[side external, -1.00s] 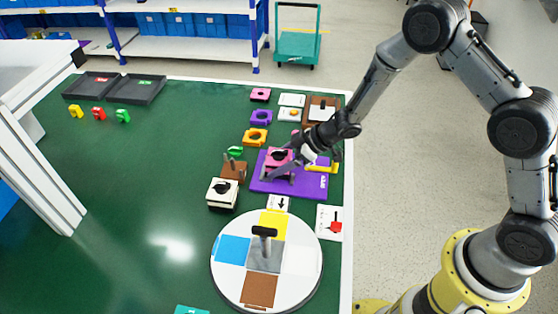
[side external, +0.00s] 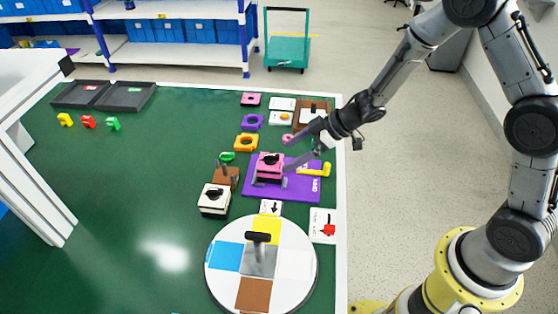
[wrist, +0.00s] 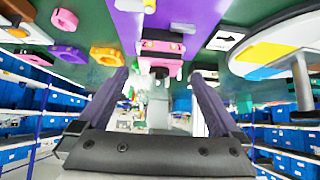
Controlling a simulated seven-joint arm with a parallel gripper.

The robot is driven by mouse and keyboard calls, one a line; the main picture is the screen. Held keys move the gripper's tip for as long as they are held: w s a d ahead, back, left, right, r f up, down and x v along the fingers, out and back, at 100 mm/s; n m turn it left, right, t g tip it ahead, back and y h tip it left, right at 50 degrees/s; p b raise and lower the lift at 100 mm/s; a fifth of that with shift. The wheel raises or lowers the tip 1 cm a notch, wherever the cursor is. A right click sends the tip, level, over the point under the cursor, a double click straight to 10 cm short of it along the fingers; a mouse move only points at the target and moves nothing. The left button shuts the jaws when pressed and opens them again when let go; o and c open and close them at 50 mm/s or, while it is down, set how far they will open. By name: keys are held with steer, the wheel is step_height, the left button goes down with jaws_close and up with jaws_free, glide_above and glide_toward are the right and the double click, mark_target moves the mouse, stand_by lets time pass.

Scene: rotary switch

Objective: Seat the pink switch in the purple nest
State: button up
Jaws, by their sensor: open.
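The pink switch (side external: 269,166), with a black knob on top, sits upright on the purple plate (side external: 303,188) among small grey posts. The plate is the only purple base under it; whether the switch is fully down cannot be told. My gripper (side external: 288,154) is open and empty, just above and right of the switch. In the wrist view the pink switch (wrist: 161,46) shows ahead of my open fingers (wrist: 161,80), apart from them, with the purple plate (wrist: 203,14) behind it.
A white switch (side external: 213,200) and a brown block (side external: 227,178) stand left of the plate. A round coloured turntable (side external: 221,280) with a black-topped post is in front. Purple (side external: 252,121) and orange (side external: 246,142) rings lie behind.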

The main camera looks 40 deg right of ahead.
steer(key=s+d+r+m+t+h, duration=0.1)
steer(key=s+d+r+m+h, duration=0.25)
steer(key=d+r, duration=0.45)
steer(key=s+d+r+m+t+h, duration=0.2)
steer(key=s+d+r+h, duration=0.35)
steer(key=r, duration=0.55)
steer(key=s+a+m+g+y, duration=0.1)
steer(key=s+g, duration=0.1)
steer(key=s, duration=0.8)
steer(key=s+a+r+m+g+y, duration=0.1)
steer(key=s+a+m, duration=0.1)
steer(key=s, duration=0.8)
steer(key=shift+s+a+r+g+y, duration=0.2)
steer(key=shift+s+a+g+y, duration=0.1)
steer(key=shift+s+g, duration=0.1)
